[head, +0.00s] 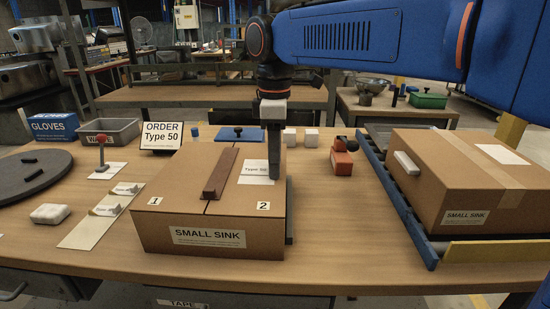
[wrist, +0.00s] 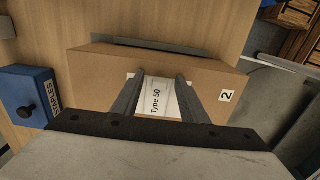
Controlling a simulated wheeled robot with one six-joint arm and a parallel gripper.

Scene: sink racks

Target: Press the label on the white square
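A white label printed "Type 50" (head: 255,171) lies on top of the near "SMALL SINK" carton (head: 165,215), right of a brown bar. It also shows in the wrist view (wrist: 158,98), between my fingers. I cannot tell the label's edges from a white square beneath it. My gripper (head: 274,178) points down at the label's right part, with its tips at or just above the carton top; contact is unclear. In the wrist view my gripper (wrist: 160,76) has its two fingers apart with nothing clamped between them. The fingers hide the label's sides.
The brown bar (head: 221,172) lies along the carton's seam. A red-and-black tool (head: 343,160) and white blocks (head: 300,137) stand behind and right. Another carton (head: 470,180) with a blank white square (head: 502,154) sits on rollers at right. A label strip (head: 95,225) lies left.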

